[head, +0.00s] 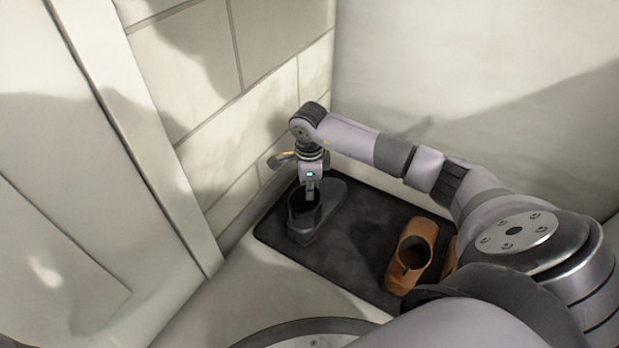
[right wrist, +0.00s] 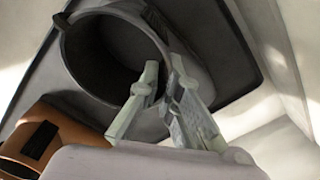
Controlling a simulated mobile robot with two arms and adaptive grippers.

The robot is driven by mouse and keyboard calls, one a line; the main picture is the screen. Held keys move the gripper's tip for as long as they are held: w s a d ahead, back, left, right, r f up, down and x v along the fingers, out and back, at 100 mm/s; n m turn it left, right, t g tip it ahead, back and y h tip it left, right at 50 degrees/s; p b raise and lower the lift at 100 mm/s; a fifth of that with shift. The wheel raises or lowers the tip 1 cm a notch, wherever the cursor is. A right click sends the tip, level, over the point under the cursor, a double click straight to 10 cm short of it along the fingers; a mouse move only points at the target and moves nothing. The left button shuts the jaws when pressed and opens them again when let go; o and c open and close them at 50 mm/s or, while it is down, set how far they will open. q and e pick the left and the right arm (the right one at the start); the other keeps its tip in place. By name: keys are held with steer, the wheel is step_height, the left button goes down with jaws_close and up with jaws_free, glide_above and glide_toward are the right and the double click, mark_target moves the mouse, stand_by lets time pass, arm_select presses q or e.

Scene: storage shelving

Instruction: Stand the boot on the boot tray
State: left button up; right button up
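The dark grey boot (head: 303,228) is upright over the left part of the black boot tray (head: 340,262), its opening facing up. I cannot tell for sure whether its sole rests fully on the tray. My right gripper (head: 310,196) reaches down to the boot's opening from above. In the right wrist view, the boot (right wrist: 190,35) shows its round opening, and the right gripper (right wrist: 165,68) has one finger inside and one outside the rim, close together on the wall. My left gripper is not in view.
A brown boot (head: 412,262) stands on the tray to the right, with another brown piece beside it, partly hidden by my arm. A block wall (head: 225,130) rises close behind the tray on the left. A pale wall (head: 440,70) stands behind my arm.

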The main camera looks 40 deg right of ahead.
steer(key=o, duration=0.4)
step_height(320, 180, up, 12)
steer(key=p, duration=0.7)
steer(key=shift+p, duration=0.35)
steer(key=shift+r, duration=0.1)
